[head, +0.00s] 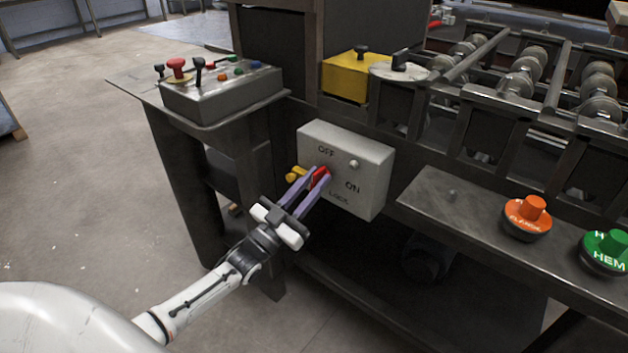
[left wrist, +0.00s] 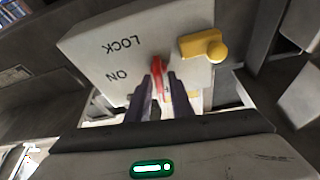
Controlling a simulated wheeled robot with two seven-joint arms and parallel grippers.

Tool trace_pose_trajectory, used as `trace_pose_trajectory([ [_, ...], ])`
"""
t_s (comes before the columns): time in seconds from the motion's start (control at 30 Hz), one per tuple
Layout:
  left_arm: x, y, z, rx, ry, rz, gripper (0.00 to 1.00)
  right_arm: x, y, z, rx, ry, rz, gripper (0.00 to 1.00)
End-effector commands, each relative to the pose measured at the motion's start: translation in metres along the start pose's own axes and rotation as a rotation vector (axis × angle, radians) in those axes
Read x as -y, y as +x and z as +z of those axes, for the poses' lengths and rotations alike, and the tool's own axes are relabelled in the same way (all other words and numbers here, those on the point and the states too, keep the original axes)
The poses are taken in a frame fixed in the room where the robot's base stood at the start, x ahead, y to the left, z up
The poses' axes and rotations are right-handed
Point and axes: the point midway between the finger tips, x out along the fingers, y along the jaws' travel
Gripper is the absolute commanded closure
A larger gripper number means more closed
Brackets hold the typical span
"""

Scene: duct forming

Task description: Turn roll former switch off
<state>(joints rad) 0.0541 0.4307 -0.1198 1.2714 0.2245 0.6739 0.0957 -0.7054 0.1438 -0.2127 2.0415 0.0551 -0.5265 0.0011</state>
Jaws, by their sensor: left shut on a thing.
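The switch box (head: 358,161) is a grey box on the front of the machine, marked OFF, ON and LOCK. In the left wrist view the box (left wrist: 135,45) appears upside down, with the red handle (left wrist: 158,68) between the fingers (left wrist: 158,85) and the yellow part (left wrist: 203,46) close by. My right gripper is not in view.
A control panel (head: 222,95) with buttons and levers stands on the ledge at upper left. A yellow block (head: 346,78) and rollers (head: 520,80) lie above the box. An orange button (head: 527,218) and a green button (head: 606,250) sit on the right shelf. Open floor (head: 80,200) lies left.

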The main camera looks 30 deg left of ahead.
Motion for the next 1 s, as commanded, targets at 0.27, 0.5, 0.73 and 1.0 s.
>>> trace_pose_trajectory([
  [0.27,-0.0003,-0.0008,0.0013,0.005,-0.105,-0.044,1.0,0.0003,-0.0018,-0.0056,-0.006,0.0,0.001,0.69],
  [0.5,0.0001,-0.0009,0.0016,0.005,-0.135,-0.056,1.0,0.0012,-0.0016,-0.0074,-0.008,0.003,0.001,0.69],
  [0.73,0.0001,-0.001,0.0018,0.005,-0.137,-0.057,1.0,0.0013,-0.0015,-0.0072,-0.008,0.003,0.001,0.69],
  [1.0,-0.0001,-0.0007,0.0015,0.004,-0.136,-0.056,0.73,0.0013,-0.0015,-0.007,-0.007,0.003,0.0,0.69],
])
